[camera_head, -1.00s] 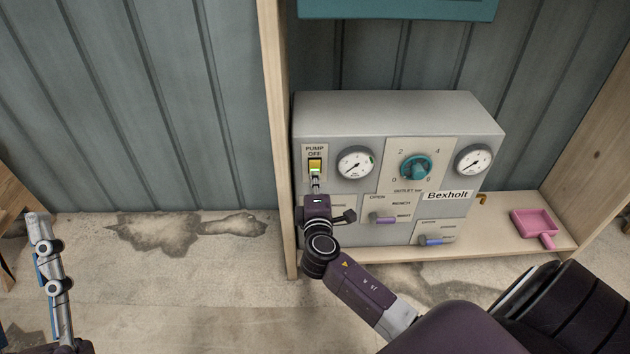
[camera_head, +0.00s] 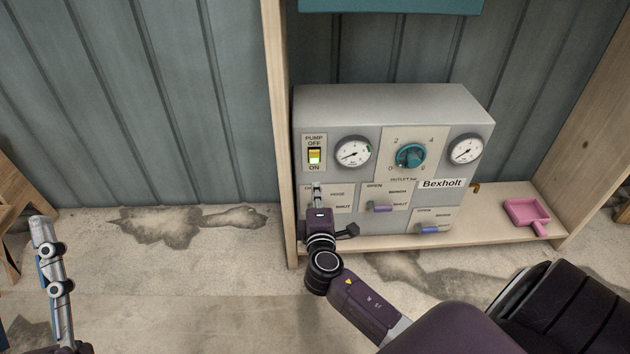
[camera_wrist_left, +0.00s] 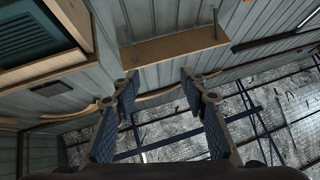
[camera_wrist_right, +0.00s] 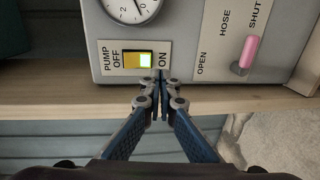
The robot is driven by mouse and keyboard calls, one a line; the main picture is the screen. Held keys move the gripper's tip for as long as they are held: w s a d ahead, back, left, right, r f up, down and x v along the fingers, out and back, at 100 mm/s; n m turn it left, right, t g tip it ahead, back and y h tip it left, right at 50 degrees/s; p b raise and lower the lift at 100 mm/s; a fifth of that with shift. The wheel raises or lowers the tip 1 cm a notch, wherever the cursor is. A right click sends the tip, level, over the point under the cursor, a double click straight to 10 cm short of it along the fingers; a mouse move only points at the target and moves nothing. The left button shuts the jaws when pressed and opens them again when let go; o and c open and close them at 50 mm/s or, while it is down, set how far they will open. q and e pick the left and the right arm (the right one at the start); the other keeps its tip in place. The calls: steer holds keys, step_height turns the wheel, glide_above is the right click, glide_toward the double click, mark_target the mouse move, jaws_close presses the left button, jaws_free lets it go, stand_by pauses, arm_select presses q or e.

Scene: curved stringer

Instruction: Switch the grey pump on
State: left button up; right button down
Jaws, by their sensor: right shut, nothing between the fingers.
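The grey pump panel (camera_head: 400,108) stands on a wooden shelf, labelled Bexholt. Its pump switch (camera_head: 314,156) is a yellow rocker between OFF at the top and ON at the bottom. In the right wrist view, the rocker (camera_wrist_right: 137,59) shows a lit green-white part on its ON side. My right gripper (camera_head: 317,188) is shut and empty, with its tips just below the ON label, apart from the rocker. Its closed tips (camera_wrist_right: 160,82) also show in the right wrist view. My left gripper (camera_wrist_left: 158,82) is open and empty, away to the left of the panel.
The panel has dials (camera_head: 353,152), a teal outlet knob (camera_head: 411,156), and purple (camera_head: 382,209) and blue (camera_head: 429,230) levers. A pink lever (camera_wrist_right: 249,52) shows in the right wrist view. A pink scoop (camera_head: 525,212) lies on the shelf (camera_head: 490,225) at right.

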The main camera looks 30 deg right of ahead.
arm_select(q)
steer(key=shift+w+f+g, duration=0.8)
steer(key=shift+w+f, duration=0.1)
steer(key=shift+f, duration=0.3)
arm_select(e)
steer(key=v, duration=0.6)
steer(key=shift+f, duration=0.6)
